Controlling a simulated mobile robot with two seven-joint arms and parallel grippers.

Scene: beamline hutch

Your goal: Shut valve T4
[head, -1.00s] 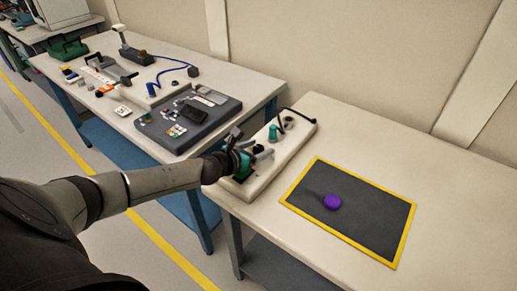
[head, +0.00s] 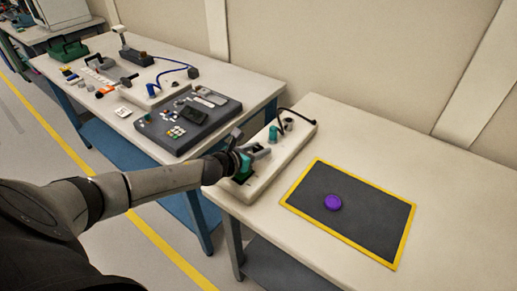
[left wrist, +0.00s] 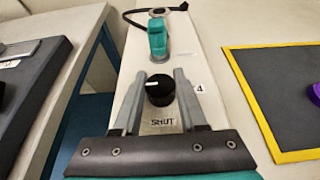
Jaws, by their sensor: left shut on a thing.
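A long pale panel (left wrist: 205,135) on the right-hand table carries a black round knob (left wrist: 160,92) with a short white pointer mark. A plate reading "SHUT" lies on the near side of the knob, and a "4" label (left wrist: 199,89) is to its right. My left gripper (head: 260,152) is over the panel in the head view. In the left wrist view its two fingers (left wrist: 158,82) are at either side of the knob, shut on it. The gripper hides the knob in the head view. My right gripper is not in view.
A teal fitting (left wrist: 157,38) stands farther along the panel, with a black hose or cable beyond. To the right is a yellow-edged dark mat (head: 375,219) bearing a purple disc (head: 332,202). The left table holds a dark console (head: 160,139) and several devices.

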